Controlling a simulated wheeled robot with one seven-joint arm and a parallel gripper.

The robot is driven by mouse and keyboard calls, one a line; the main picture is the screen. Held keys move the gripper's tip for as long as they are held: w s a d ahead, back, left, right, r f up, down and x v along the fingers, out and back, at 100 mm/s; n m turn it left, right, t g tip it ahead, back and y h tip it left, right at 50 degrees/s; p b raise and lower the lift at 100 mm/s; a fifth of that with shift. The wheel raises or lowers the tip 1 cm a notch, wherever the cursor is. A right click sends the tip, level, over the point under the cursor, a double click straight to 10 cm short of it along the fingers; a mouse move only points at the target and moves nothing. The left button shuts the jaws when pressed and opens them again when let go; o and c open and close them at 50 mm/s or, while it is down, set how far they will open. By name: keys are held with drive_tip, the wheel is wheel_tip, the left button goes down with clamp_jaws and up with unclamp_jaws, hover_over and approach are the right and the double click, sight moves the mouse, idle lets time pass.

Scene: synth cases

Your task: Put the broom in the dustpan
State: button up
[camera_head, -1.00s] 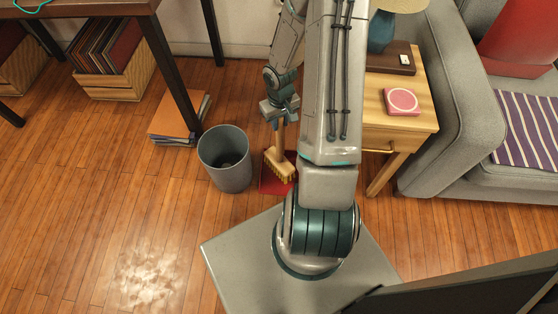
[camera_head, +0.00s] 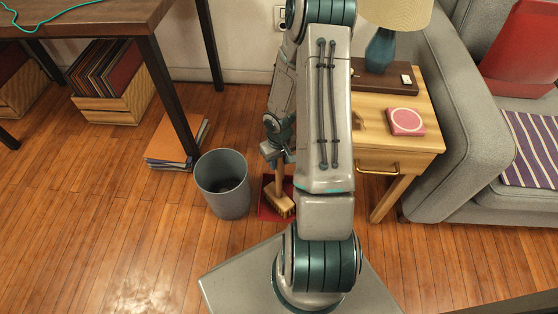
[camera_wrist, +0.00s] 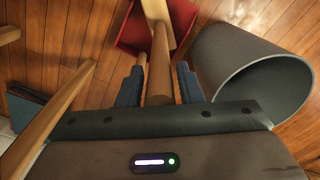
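The broom (camera_head: 281,205) has a wooden handle and a wooden head with tan bristles. In the head view it stands roughly upright, its head over the red dustpan (camera_head: 266,212) on the floor. My gripper (camera_head: 278,156) is at the top of the handle. In the wrist view, the broom handle (camera_wrist: 160,78) lies between the two blue fingers of my gripper (camera_wrist: 160,68), with a narrow gap on each side, so the gripper looks open around it. The dustpan (camera_wrist: 181,22) shows behind the handle. Whether the bristles touch the pan is unclear.
A grey bin (camera_head: 222,187) stands just left of the dustpan, and it is close on the right in the wrist view (camera_wrist: 207,60). A wooden side table (camera_head: 385,160) is close on the right. A desk leg (camera_head: 173,95) and stacked books (camera_head: 172,150) stand left.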

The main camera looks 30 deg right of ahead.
drive_tip(key=shift+o, duration=0.6)
drive_tip(key=shift+r, duration=0.1)
wheel_tip(320, 180, up, 12)
drive_tip(key=p, duration=0.6)
drive_tip(key=shift+r, duration=0.2)
drive_tip(key=s+a+r+h, duration=0.1)
drive_tip(key=s+a+r, duration=0.1)
drive_tip(key=r, duration=0.5)
drive_tip(key=s+a+r+h, duration=0.1)
drive_tip(key=s+a+r, duration=0.15)
drive_tip(key=r, duration=0.55)
drive_tip(key=s+a+r+t+y, duration=0.1)
drive_tip(key=s+a+r+y, duration=0.1)
drive_tip(key=s+a+r, duration=0.7)
drive_tip(key=shift+r, duration=0.3)
